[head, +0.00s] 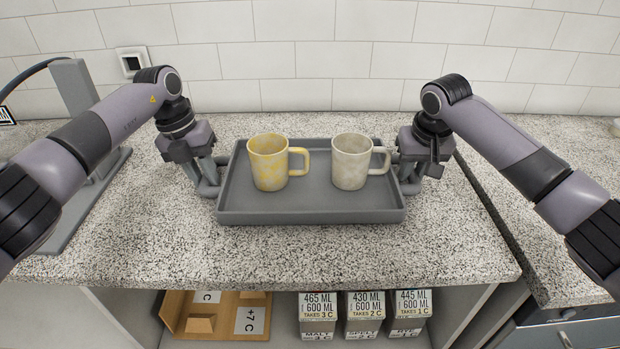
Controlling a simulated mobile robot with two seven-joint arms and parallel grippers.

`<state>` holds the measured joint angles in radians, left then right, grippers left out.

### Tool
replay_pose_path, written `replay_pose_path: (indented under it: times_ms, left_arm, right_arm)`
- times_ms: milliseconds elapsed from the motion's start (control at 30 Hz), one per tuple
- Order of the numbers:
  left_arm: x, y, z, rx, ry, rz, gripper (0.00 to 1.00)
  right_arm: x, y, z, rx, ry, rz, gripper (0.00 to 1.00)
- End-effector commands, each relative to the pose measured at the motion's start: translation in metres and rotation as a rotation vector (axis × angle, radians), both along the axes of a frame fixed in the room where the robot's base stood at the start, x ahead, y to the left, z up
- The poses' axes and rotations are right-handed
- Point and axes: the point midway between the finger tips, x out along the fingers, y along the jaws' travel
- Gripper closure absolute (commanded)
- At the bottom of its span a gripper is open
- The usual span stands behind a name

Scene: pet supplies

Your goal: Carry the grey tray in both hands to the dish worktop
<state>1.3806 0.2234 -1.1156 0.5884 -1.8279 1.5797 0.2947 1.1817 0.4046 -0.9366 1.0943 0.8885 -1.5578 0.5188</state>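The grey tray (310,215) lies level on the speckled worktop in front of me. A yellow mottled mug (268,165) stands upright on its left half. A pale grey mottled mug (349,165) stands upright on its right half. Both mug handles point right. My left gripper (207,186) is down at the tray's left end, with its fingers at the end handle. My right gripper (411,184) is at the right end in the same way. The fingers and the gripper bodies hide most of the handles, so whether they are closed on them is unclear.
The speckled worktop (330,250) is clear in front of the tray. A grey stand (75,90) is at the left. A tiled wall (350,60) rises behind. Below are a cardboard holder (195,322) and several labelled boxes (364,310). Another counter (545,220) adjoins at right.

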Motion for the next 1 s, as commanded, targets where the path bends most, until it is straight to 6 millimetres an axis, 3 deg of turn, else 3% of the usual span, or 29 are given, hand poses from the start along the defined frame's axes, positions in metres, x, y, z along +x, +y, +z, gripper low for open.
replay_pose_path:
  times_ms: [467,1000]
  left_arm:
    - [0.001,0.000,0.008,-0.001,-0.002,-0.001,1.00]
    - [0.001,0.000,0.047,0.000,-0.002,0.000,1.00]
  right_arm:
    - [0.001,0.000,0.008,0.001,-0.003,-0.001,1.00]
    - [0.001,0.000,0.048,0.000,-0.003,-0.002,1.00]
